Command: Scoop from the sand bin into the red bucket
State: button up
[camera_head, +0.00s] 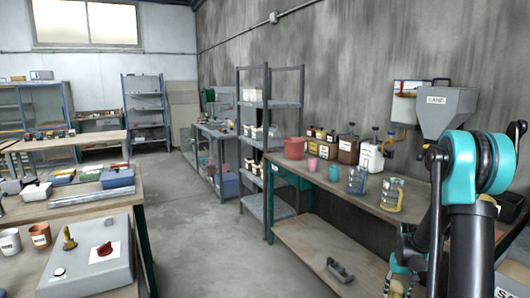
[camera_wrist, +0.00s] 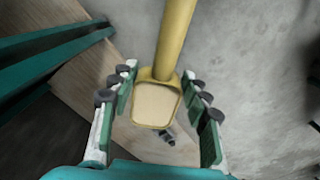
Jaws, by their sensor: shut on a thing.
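The red bucket (camera_head: 294,148) stands upright at the far left of the right-hand workbench in the head view. A grey bin with a partly cut-off label starting "SA" (camera_head: 506,292) is at the bottom right edge; its inside is hidden. A grey hopper labelled SAND (camera_head: 446,108) hangs on the wall above the bench. My gripper (camera_wrist: 158,112) is shut on a yellow scoop (camera_wrist: 172,45). The scoop's bowl shows a flat tan surface between the fingers; I cannot tell whether this is sand. In the head view my gripper (camera_head: 397,286) is low, before the bench.
A grey shelf rack (camera_head: 255,150) stands beyond. The floor (camera_head: 205,235) between the tables is clear.

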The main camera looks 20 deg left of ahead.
aim_at(294, 147)
jog(key=i+j+u, duration=0.2)
jog(key=i+j, duration=0.2)
jog(key=i+j+u, duration=0.2)
jog(key=i, duration=0.4)
jog(key=i+j, duration=0.35)
jog(key=i, duration=0.15)
jog(key=i+j, duration=0.3)
jog(key=i, duration=0.2)
jog(key=j+u, duration=0.05)
